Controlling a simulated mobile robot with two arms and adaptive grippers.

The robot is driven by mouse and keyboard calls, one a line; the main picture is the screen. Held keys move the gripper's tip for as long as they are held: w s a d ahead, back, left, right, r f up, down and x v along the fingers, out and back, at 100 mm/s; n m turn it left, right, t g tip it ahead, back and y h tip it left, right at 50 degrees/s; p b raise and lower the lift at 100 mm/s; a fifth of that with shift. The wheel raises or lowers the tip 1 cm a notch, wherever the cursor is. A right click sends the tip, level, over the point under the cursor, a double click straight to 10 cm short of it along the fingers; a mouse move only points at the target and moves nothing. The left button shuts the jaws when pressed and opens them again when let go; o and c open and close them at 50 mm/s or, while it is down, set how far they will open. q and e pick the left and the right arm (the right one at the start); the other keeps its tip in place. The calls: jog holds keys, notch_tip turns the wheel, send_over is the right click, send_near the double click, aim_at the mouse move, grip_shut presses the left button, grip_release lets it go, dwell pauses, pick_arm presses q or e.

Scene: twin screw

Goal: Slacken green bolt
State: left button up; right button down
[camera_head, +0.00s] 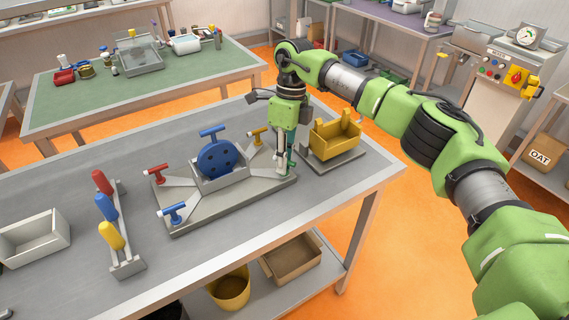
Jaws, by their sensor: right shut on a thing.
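A grey fixture plate (228,201) lies on the table, with a blue round part (217,157) upright in its central holder. Bolts with T-handles stand at its corners: red (156,172), blue (172,211) and yellow (258,134). The green bolt (291,157) is at the right corner, and only parts of it show beside the fingers. My right gripper (284,163) points down there and is shut on the green bolt. My left gripper is not in view.
A yellow bin (335,138) on a grey base stands right of my right gripper. A rack with red, blue and yellow handles (127,266) and a white open box (33,237) stand on the left. The table's front strip is clear.

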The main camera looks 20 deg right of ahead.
jog(key=n+h, duration=0.1)
jog(key=n, duration=0.4)
jog(key=shift+a+n+g+b, duration=0.1)
jog(key=shift+n+g+b, duration=0.2)
jog(key=shift+b, duration=0.1)
jog(key=n, duration=0.5)
jog(key=shift+r+h, duration=0.1)
jog(key=shift+h, duration=0.3)
jog(key=c, duration=2)
grip_release()
jog(key=r, duration=0.4)
jog(key=w+r, duration=0.1)
jog(key=r, duration=0.2)
jog(key=w+r, duration=0.1)
jog(key=r, duration=0.3)
jog(key=shift+w+a+r, duration=0.2)
jog(key=shift+a+r, duration=0.1)
jog(key=shift+a, duration=0.05)
